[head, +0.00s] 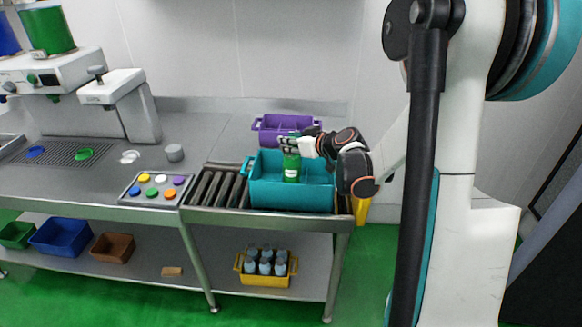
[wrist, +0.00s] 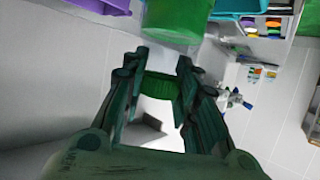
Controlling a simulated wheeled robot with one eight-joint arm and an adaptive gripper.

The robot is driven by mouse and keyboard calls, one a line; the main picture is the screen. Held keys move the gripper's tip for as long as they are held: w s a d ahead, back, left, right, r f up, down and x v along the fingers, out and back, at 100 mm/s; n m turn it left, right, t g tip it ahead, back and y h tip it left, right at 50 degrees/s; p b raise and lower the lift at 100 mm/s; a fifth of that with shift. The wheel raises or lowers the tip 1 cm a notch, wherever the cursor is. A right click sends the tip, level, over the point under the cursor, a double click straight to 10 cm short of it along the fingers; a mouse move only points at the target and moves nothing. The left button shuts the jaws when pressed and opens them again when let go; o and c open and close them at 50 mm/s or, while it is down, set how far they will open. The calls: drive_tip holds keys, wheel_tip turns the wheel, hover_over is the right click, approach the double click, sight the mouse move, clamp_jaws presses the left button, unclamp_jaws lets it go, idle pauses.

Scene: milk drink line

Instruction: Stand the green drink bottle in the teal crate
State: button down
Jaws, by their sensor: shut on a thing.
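The green drink bottle (head: 291,163) is upright, with a pale label low on its visible part. In the head view it shows inside the outline of the teal crate (head: 290,197). Its base seems hidden behind the crate's front wall, so I cannot tell whether it touches the crate floor. My gripper (head: 291,145) is shut on the bottle's top end. In the wrist view, my gripper's fingers (wrist: 160,90) flank a ribbed green piece, which looks like the cap. A larger green shape beyond them is cut by the top edge.
The teal crate stands on a roller conveyor (head: 212,188), with a purple crate (head: 272,127) behind it. A button panel (head: 155,188) lies to the left. A yellow crate (head: 265,275) with several bottles sits on the shelf below.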

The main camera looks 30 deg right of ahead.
sight(291, 161)
wheel_tip(291, 161, down, 7)
drive_tip(key=shift+f+b, duration=0.15)
drive_tip(key=shift+b, duration=0.9)
drive_tip(key=c, duration=1.7)
unclamp_jaws()
drive_tip(key=o, duration=0.5)
drive_tip(key=shift+c, duration=0.2)
drive_tip(key=p+v, duration=0.2)
drive_tip(key=v, duration=1)
drive_tip(key=shift+p, duration=0.35)
